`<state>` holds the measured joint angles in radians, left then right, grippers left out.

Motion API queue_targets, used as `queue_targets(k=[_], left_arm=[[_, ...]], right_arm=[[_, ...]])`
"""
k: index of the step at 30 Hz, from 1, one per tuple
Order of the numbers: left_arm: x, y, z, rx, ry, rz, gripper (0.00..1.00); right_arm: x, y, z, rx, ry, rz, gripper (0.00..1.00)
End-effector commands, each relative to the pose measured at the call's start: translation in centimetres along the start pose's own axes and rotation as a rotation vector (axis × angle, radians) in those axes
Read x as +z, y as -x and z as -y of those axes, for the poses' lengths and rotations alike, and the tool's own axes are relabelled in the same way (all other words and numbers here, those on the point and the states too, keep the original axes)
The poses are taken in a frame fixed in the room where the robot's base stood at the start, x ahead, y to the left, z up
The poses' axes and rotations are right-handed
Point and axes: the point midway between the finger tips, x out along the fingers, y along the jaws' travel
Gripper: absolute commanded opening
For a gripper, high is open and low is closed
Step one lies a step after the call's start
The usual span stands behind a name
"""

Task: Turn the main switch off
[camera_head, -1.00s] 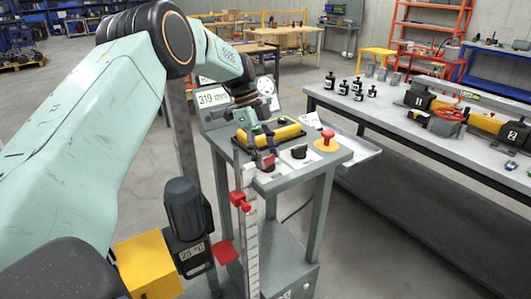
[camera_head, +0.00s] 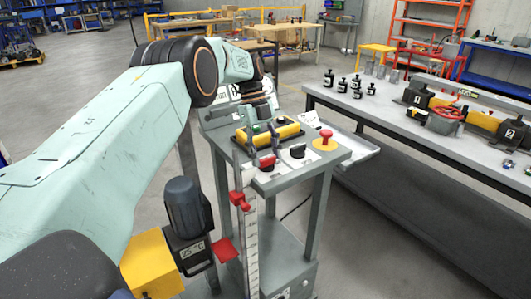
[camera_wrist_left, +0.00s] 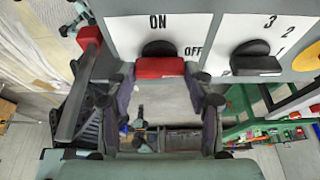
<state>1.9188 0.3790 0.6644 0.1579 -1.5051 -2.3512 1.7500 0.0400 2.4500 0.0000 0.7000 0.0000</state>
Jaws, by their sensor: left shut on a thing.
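The main switch has a red handle (camera_wrist_left: 160,68) on a black base, on a white plate marked ON above and OFF to its right in the left wrist view. In the head view the red switch (camera_head: 267,163) is at the front left of the grey console top (camera_head: 325,166). My left gripper (camera_wrist_left: 163,84) has a dark finger on each side of the red handle and is shut on it. In the head view its fingers (camera_head: 262,147) reach down to the switch and partly hide it. The handle's exact angle is hard to tell. My right gripper is not in view.
To the right are a black selector knob (camera_head: 297,151) and a red emergency button (camera_head: 326,139) on yellow. A red clamp on a ruled post (camera_head: 240,200) stands close in front. A long workbench (camera_head: 430,125) is at right.

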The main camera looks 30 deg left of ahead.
Motion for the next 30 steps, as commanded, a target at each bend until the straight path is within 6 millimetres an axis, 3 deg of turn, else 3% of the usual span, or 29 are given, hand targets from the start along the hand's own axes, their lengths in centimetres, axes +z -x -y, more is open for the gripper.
queue_targets(k=[5, 6, 14, 30], left_arm=[[0.00, 0.18, 0.09, -0.004, -0.004, 0.003, 0.21], [0.00, 0.18, 0.09, -0.004, -0.004, 0.003, 0.53], [0.00, 0.09, 0.05, -0.002, -0.002, 0.002, 0.75], [-0.02, -0.02, -0.07, -0.034, 0.079, -0.001, 0.75]], right_arm=[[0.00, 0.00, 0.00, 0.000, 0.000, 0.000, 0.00], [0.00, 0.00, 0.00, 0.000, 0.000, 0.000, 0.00], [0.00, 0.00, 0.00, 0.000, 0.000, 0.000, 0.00], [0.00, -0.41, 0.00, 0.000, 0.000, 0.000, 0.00]])
